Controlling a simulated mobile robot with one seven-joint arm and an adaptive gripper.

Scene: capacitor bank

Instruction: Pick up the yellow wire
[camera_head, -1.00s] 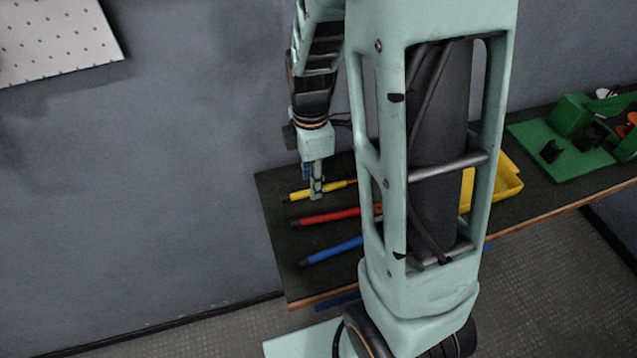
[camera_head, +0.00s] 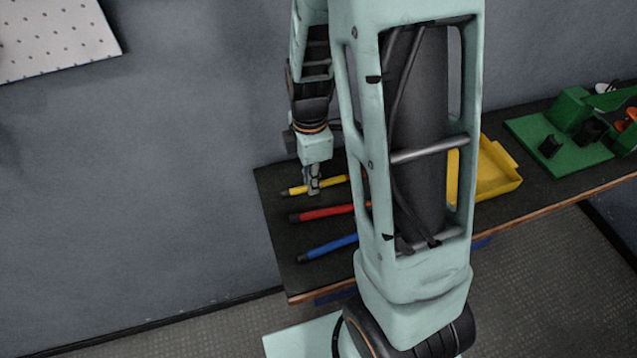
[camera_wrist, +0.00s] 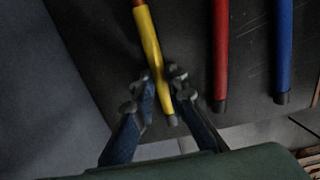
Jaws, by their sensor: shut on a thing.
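The yellow wire (camera_head: 332,181) is on the dark bench top near its left end, the farthest of three wires. In the wrist view the yellow wire (camera_wrist: 148,36) runs between my fingertips, its dark tip (camera_wrist: 172,120) sticking out below them. My gripper (camera_head: 314,188) is shut on it, near its left end in the head view. The fingers (camera_wrist: 163,80) touch it from both sides in the wrist view. I cannot tell whether the wire is clear of the bench. Its right end is partly hidden behind my arm in the head view.
A red wire (camera_head: 325,212) and a blue wire (camera_head: 328,248) lie beside it on the bench (camera_head: 275,235). A yellow tray (camera_head: 508,186) and a green fixture (camera_head: 536,142) stand to the right. The wall is close behind the bench.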

